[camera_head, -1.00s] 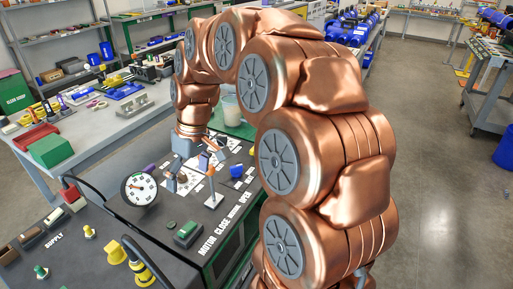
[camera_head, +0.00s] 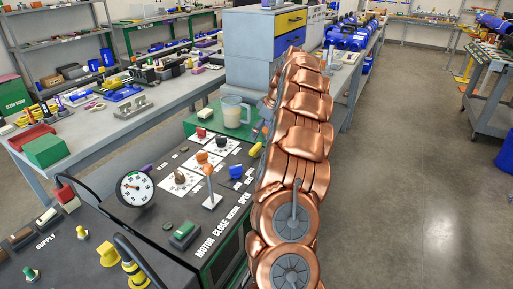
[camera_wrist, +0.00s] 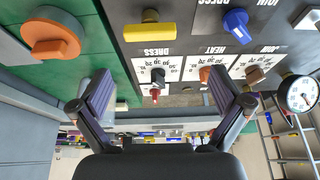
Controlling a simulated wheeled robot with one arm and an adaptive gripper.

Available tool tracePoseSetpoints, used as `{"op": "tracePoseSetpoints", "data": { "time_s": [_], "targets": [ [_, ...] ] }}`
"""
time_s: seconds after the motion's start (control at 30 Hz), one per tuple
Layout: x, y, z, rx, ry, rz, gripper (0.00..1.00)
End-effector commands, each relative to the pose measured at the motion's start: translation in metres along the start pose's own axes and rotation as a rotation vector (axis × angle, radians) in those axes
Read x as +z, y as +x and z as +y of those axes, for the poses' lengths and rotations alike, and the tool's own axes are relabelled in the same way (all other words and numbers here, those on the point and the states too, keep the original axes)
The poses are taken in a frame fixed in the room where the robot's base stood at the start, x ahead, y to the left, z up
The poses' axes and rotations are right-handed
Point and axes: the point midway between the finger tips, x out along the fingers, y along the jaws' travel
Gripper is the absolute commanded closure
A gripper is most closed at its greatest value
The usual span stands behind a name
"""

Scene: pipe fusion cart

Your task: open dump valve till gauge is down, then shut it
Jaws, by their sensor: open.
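The round white gauge (camera_head: 134,188) stands at the left of the dark control panel in the head view; its dark needle is too small to read surely. It also shows in the wrist view (camera_wrist: 298,93). I cannot tell surely which control is the dump valve. A large orange knob (camera_wrist: 50,35) sits on a green surface at the left of the wrist view.
The panel carries a yellow handle (camera_wrist: 150,27), a blue knob (camera_wrist: 237,25) and several dial knobs. A clear jug (camera_head: 232,110) stands on the green surface behind. A blue-and-yellow drawer cabinet (camera_head: 262,45) is beyond. Floor at the right is open.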

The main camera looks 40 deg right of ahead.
Motion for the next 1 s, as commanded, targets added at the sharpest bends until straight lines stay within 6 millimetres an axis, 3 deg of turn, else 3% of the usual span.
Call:
{"op": "tracePoseSetpoints", "data": {
  "time_s": [0.1,0.27,0.73,1.0],
  "targets": [
    [0.008,0.001,0.012,0.014,0.000,0.002,0.00],
    [0.009,0.008,0.014,0.013,-0.002,0.001,0.00],
    [0.008,0.067,0.014,0.012,-0.001,0.000,0.00],
    [0.009,0.080,0.014,0.013,-0.002,0.000,0.00]
  ]
}}
